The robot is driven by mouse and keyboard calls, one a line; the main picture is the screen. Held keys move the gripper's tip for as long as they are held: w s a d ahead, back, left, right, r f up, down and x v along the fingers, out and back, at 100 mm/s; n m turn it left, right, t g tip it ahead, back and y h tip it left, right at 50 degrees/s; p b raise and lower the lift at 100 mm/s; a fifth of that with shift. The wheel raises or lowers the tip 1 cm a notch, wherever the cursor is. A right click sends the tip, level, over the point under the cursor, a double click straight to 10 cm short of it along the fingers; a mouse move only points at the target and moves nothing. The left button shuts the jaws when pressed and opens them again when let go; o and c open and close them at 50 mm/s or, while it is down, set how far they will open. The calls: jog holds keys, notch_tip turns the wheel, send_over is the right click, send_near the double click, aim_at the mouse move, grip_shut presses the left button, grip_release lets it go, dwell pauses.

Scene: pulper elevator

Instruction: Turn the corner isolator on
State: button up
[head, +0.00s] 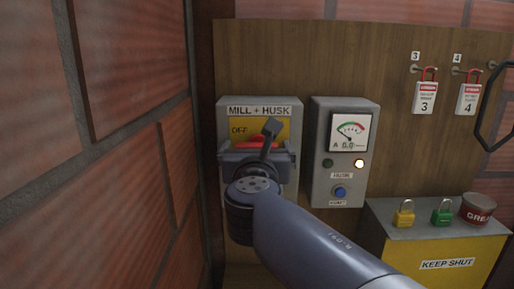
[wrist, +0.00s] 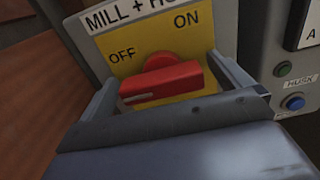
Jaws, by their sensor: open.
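The corner isolator (head: 283,109) is a grey box labelled MILL + HUSK, with a yellow plate (wrist: 197,46) marked OFF at left and ON at right. Its red handle (wrist: 160,82) lies nearly level, tilted slightly, with its white-marked end at the left, on the OFF side. The handle also shows partly in the head view (head: 254,143), behind my gripper. My gripper (wrist: 162,76) is open, with one finger on each side of the red handle. Contact between fingers and handle cannot be made out.
A brick wall (head: 130,120) stands close on the left. A grey meter box (head: 318,150) with a gauge, a lit lamp and a blue button is just right of the isolator. Farther right are hanging tags (head: 426,98), a yellow KEEP SHUT box (head: 415,265), padlocks and a grease tin (head: 478,208).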

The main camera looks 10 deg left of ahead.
jog(key=c, duration=1)
jog(key=shift+m+b, duration=0.4)
jog(key=m+b, duration=0.2)
jog(key=shift+f+m, duration=0.15)
jog(key=shift+m, duration=0.25)
jog(key=m+b, duration=0.4)
jog(key=m, duration=0.1)
jog(key=shift+d, duration=0.15)
jog(key=m+b, duration=0.4)
jog(key=m, duration=0.1)
jog(key=shift+d+m, duration=0.1)
jog(key=shift+m, duration=0.3)
jog(key=shift+m+b, duration=1.15)
jog(key=shift+m, duration=0.65)
jog(key=shift+r, duration=0.2)
